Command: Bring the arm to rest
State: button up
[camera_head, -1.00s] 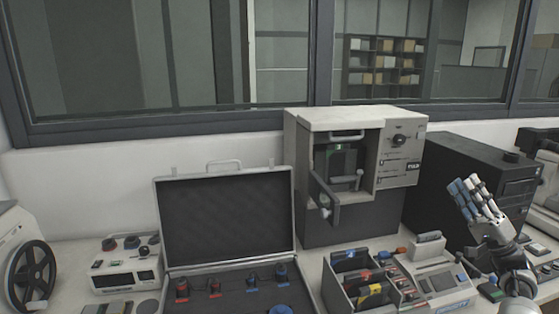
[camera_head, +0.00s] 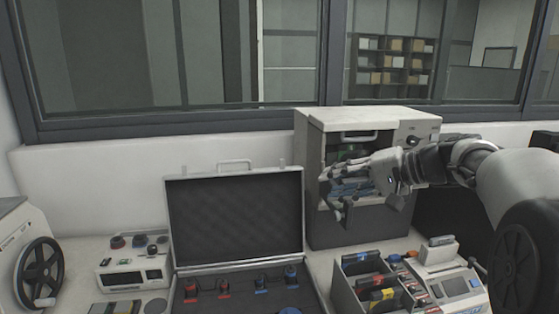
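My arm (camera_head: 520,185) reaches in from the right edge at mid height. My gripper (camera_head: 345,182) is a grey and white hand with bluish finger parts, pointing left. Its fingers are extended and look spread, with nothing visible between them. It is in front of the open chamber of the white and grey press (camera_head: 365,118) and hides much of that chamber. Whether it touches the press or is only in front of it cannot be told from this view.
An open case (camera_head: 235,215) holding several red and blue pieces stands left of the press. A divided tray (camera_head: 350,290) and a small device (camera_head: 455,285) stand in front. A control box (camera_head: 135,275) and a wheeled machine (camera_head: 40,265) are at left. A window is behind.

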jog(key=s+a+f+g+h, duration=0.1)
jog(key=s+a, duration=0.1)
jog(key=s, duration=0.3)
jog(key=s+a+f+g+h, duration=0.1)
jog(key=s+a+f+h, duration=0.1)
jog(key=s, duration=0.3)
jog(key=s+d+f+n+h, duration=0.2)
jog(key=s+f+h, duration=0.2)
jog(key=s, duration=0.9)
jog(key=s+d+f+n+h, duration=0.2)
jog(key=s+d+f+h, duration=0.1)
jog(key=s+f, duration=0.6)
jog(key=s+h, duration=0.1)
jog(key=s, duration=0.3)
jog(key=shift+s+f+g, duration=0.25)
jog(key=shift+f+g, duration=0.05)
jog(key=shift+f, duration=0.1)
